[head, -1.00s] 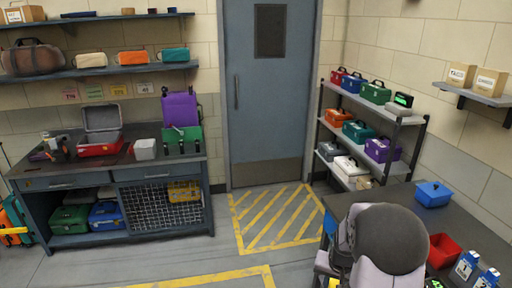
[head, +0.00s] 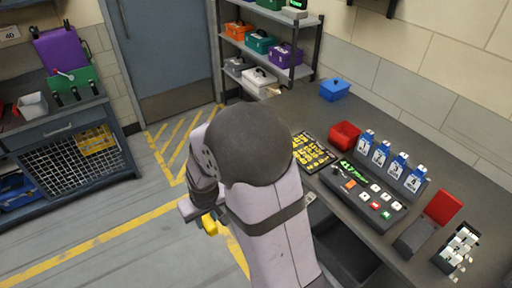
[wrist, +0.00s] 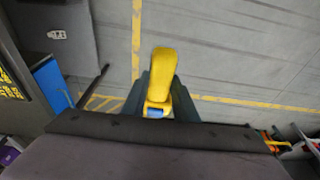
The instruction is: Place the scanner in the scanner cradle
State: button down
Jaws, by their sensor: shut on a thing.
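The scanner (wrist: 161,70) is yellow with a blue part near the jaws. In the wrist view it is gripped between the dark fingers of my gripper (wrist: 157,92) and sticks out beyond them. In the head view only a yellow bit of the scanner (head: 209,224) shows beside my arm, over the floor left of the counter. My arm hides most of my gripper there. I cannot pick out the scanner cradle for certain; a dark grey block (head: 415,238) with a red upright panel (head: 443,206) stands at the counter's right.
The counter (head: 400,140) carries a button panel (head: 371,196), a yellow-keyed pad (head: 313,153), a red bin (head: 344,135), a blue box (head: 335,90), several blue-and-white numbered units (head: 381,153) and a rack (head: 459,248) at the right. Open floor lies left of my arm.

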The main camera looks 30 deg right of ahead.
jog(key=s+d+f+m+h+b, duration=0.15)
jog(key=s+d+m, duration=0.3)
jog(key=d, duration=0.65)
jog(key=s+d+f+m+b, duration=0.1)
jog(key=s+d+f+m, duration=0.15)
jog(key=s+d, duration=0.55)
jog(key=s+d+f+m+h+b, duration=0.1)
jog(key=s+d+f+m, duration=0.2)
jog(key=d, duration=1)
jog(key=s+d+r+m+g, duration=0.1)
jog(key=s+d+m, duration=0.1)
jog(key=s+d, duration=0.4)
jog(key=s+d+r+m+g+b, duration=0.1)
jog(key=s+d+m, duration=0.2)
jog(key=s+d, duration=0.3)
jog(key=s+d+r+m+h+b, duration=0.1)
jog(key=s+d+m, duration=0.2)
jog(key=s+d, duration=0.3)
jog(key=shift+s+r+g, duration=0.1)
jog(key=shift+s+g, duration=0.3)
jog(key=shift+s, duration=1.75)
notch_tip(320, 180, up, 6)
send_over(418, 234)
jog(key=shift+a+r+h, duration=0.2)
jog(key=shift+a+h, duration=0.25)
jog(key=shift+a, duration=0.45)
jog(key=shift+f, duration=0.1)
jog(key=shift+f+p, duration=1.4)
jog(key=shift+f, duration=3.5)
